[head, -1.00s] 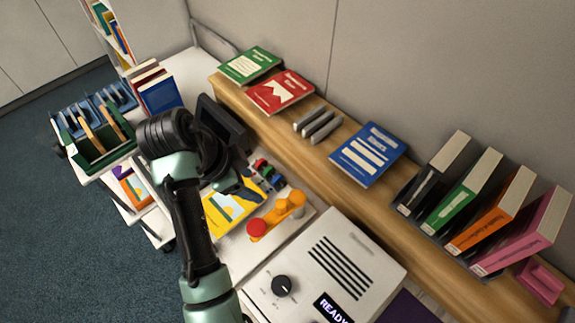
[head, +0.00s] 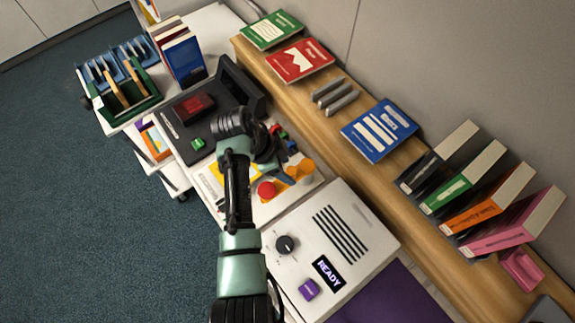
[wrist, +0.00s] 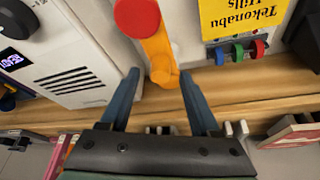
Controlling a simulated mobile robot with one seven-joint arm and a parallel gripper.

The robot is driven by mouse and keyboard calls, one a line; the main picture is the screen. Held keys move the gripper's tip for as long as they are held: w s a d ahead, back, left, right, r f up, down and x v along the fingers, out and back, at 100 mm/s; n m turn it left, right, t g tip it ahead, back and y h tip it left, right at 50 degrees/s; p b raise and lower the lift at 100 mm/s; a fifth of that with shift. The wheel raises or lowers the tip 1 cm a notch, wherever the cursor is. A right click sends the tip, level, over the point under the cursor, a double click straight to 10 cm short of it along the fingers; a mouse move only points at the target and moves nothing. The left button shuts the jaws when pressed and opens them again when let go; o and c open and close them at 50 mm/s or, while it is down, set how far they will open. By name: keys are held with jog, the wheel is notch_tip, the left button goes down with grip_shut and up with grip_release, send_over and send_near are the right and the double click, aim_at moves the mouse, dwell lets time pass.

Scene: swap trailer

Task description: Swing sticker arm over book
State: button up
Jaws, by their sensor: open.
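The sticker arm (head: 303,171) is orange with a red round knob (head: 266,190) at one end, mounted on a pale base beside the yellow book (head: 209,180). My gripper (head: 272,168) is over this spot, partly hiding the book and arm. In the wrist view my open gripper (wrist: 160,80) is empty, and its fingers frame the orange arm (wrist: 158,50). The red knob (wrist: 137,17) lies beyond the fingertips, toward the top. The yellow book (wrist: 238,18) is to the right, its cover partly cut off. I cannot tell the height gap between fingers and arm.
A white machine with a dial and a READY display (head: 328,272) stands close by. Coloured clips (wrist: 240,50) lie beside the book. A dark device (head: 190,110) is behind. The wooden shelf (head: 300,95) carries books and grey bars. A green crate (head: 130,112) is at left.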

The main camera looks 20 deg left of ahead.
jog(key=shift+w+d+f, duration=0.2)
jog(key=shift+d+f, duration=0.05)
jog(key=shift+f, duration=0.4)
jog(key=shift+c, duration=0.3)
grip_shut()
dwell(0.8)
